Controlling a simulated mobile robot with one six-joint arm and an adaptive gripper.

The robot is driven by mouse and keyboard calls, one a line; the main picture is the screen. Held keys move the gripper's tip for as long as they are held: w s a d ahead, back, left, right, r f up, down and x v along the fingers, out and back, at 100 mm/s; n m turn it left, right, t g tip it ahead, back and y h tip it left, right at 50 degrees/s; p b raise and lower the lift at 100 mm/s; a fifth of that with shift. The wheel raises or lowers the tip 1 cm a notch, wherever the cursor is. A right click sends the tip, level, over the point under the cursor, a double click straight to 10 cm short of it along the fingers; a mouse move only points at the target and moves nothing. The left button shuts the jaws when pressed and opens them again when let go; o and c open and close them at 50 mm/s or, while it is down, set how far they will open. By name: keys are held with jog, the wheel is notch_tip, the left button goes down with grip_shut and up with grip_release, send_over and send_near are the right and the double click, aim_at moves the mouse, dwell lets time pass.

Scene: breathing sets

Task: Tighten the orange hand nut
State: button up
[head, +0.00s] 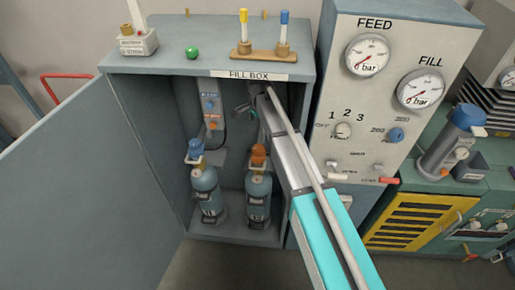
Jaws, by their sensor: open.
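The orange hand nut (258,154) sits on top of the right blue-grey cylinder (258,196), which stands upright inside the fill box. My gripper (246,112) is inside the upper part of the box, above the orange nut and apart from it. It is open, dark and small in the view, with nothing seen between its fingers. My arm reaches in from the lower right and covers the right side of the box opening. How tight the nut is cannot be told.
A left cylinder (208,190) with a blue hand nut (195,149) stands beside it. A grey control unit (211,105) hangs on the back wall. The open door (90,180) lies left. The gauge panel (345,105) stands close on the right.

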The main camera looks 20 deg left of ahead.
aim_at(257, 148)
jog(key=shift+f+b, duration=6.6)
jog(key=shift+f, duration=0.1)
jog(key=c, duration=1)
